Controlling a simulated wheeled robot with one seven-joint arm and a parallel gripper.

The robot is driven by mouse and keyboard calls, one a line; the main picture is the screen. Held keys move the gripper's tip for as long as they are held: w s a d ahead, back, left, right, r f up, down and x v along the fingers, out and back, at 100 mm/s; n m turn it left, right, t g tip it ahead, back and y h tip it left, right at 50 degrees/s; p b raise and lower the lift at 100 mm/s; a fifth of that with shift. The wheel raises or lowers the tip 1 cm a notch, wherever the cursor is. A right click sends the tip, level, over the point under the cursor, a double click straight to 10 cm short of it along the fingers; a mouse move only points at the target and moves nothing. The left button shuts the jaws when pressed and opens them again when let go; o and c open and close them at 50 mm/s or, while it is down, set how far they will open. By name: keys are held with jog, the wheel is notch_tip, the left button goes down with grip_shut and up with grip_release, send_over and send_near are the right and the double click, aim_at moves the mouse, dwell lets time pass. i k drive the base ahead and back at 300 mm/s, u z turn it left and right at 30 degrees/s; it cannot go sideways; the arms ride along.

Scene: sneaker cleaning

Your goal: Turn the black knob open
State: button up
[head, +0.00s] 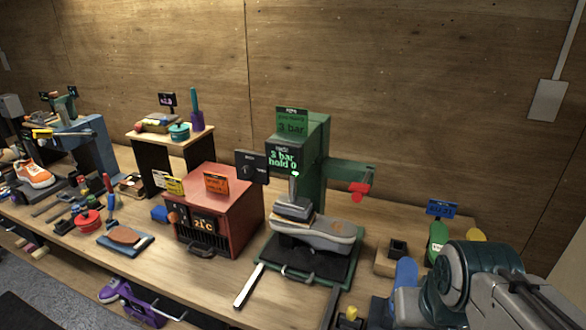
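A dark panel (259,162) with small white lettering is mounted at the left side of the green press (313,170). A small black knob (245,171) seems to sit on its face; it is too small and dark for me to tell which way it points. The press display reads "3 bar" and "hold 0". A grey shoe (325,234) lies on the black press base under the press. My arm shows at the lower right, well to the right of the panel. I cannot make out my gripper's fingers in the head view.
A red oven (235,205) showing "21C" stands below and left of the panel. A red-handled lever (358,190) sticks out right of the press. A green bottle (436,243) and a wooden block (385,263) stand near my arm. A wooden wall closes the back.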

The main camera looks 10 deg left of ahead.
aim_at(247, 171)
jog(key=z, duration=0.3)
jog(key=k, duration=0.65)
jog(key=u, duration=1)
jog(key=i, duration=0.5)
jog(key=u, duration=0.05)
